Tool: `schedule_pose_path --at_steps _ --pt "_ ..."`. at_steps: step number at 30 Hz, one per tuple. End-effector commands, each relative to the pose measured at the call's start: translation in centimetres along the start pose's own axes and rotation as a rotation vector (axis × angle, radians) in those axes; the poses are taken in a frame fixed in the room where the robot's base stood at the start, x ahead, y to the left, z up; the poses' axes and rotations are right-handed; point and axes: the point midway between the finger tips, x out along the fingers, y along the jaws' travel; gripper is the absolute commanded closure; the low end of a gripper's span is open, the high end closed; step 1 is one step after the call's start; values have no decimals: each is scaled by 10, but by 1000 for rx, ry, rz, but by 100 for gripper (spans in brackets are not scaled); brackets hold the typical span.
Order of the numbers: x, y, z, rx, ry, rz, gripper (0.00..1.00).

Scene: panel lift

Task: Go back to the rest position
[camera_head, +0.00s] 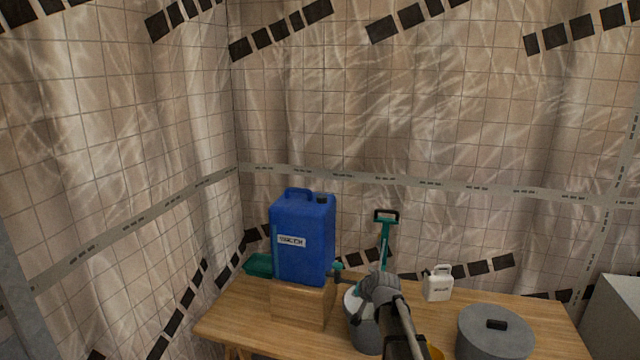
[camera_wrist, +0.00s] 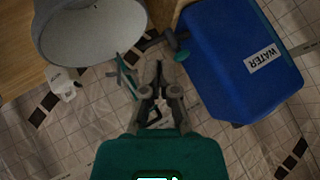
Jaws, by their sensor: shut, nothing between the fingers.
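My gripper (camera_wrist: 159,72) shows in the wrist view with its two dark fingers together and nothing between them. A blue jug labelled WATER (camera_wrist: 240,60) is to its right, apart from the fingers. The jug's tap (camera_wrist: 165,39), with a teal lever, lies just beyond the fingertips in the picture. I cannot tell the exact gap. In the head view the jug (camera_head: 303,245) stands upright on a wooden block (camera_head: 299,304). My arm crosses in front of a bucket (camera_head: 362,325) and partly hides it. The fingers are hard to make out there.
The bucket's pale inside (camera_wrist: 95,30) shows upper left in the wrist view. A teal tool with a black handle (camera_head: 386,230), a small white jug (camera_head: 438,284) and a lidded grey pot (camera_head: 495,335) stand on the wooden table (camera_head: 238,318). Curtain-like walls close off the back.

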Motion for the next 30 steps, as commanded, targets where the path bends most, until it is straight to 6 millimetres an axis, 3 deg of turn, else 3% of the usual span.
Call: schedule_pose_path --at_steps 1,6,15,21,30 --pt "-15 10 25 -32 -53 33 100" --pt "-52 43 89 -137 -245 147 100" --pt "-130 96 184 -266 -564 330 100" --pt "-160 112 211 -296 -676 391 100" --pt "-164 114 214 -302 -696 401 100"
